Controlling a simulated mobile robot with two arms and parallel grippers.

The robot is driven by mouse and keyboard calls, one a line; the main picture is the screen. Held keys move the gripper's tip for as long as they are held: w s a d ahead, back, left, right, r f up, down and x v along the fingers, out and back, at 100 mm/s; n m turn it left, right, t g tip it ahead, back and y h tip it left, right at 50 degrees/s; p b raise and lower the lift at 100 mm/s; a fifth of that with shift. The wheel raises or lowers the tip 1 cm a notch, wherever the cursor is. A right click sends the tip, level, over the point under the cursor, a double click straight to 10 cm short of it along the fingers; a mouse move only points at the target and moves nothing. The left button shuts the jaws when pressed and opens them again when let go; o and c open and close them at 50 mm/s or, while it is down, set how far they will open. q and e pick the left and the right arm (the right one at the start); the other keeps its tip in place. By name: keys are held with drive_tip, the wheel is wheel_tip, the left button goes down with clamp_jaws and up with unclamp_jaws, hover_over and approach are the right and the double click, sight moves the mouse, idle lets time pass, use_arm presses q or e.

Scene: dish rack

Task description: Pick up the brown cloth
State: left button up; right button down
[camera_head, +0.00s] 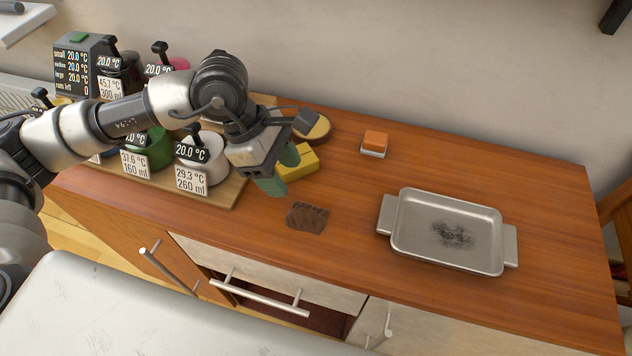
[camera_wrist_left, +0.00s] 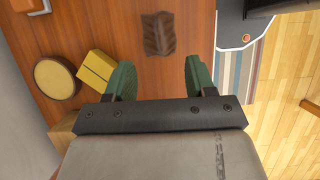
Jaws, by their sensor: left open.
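The brown cloth (camera_head: 307,217) lies crumpled on the wooden counter near its front edge. It also shows in the left wrist view (camera_wrist_left: 158,34), beyond the fingertips and between their lines. My left gripper (camera_head: 280,172) is above the counter, up and to the left of the cloth in the head view. Its green fingers are apart and empty in the left wrist view (camera_wrist_left: 160,76). The gripper does not touch the cloth. My right gripper is not in view.
A yellow block (camera_head: 299,164) and a round yellow-topped item (camera_head: 316,127) sit close behind the left gripper. An orange-and-white sponge (camera_head: 374,144) and a stained metal tray (camera_head: 447,231) stand to the right. Labelled mugs (camera_head: 200,150) crowd the left. A drawer (camera_head: 262,291) below is partly open.

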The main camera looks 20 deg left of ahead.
sight(304, 208)
use_arm(q)
drive_tip(key=shift+y, duration=0.3)
drive_tip(key=x, duration=0.4)
drive_tip(key=shift+s+a+f, duration=0.2)
drive_tip(key=shift+s+f, duration=0.05)
drive_tip(key=shift+w+d+f, duration=0.1)
drive_tip(key=shift+f, duration=0.2)
drive_tip(key=p+x, duration=0.1)
drive_tip(key=x, duration=0.3)
drive_tip(key=shift+w+d, duration=0.2)
drive_tip(key=shift+d+f, duration=0.1)
drive_tip(key=shift+f, duration=0.4)
drive_tip(key=shift+c, duration=1.3)
drive_tip(key=c, duration=0.8)
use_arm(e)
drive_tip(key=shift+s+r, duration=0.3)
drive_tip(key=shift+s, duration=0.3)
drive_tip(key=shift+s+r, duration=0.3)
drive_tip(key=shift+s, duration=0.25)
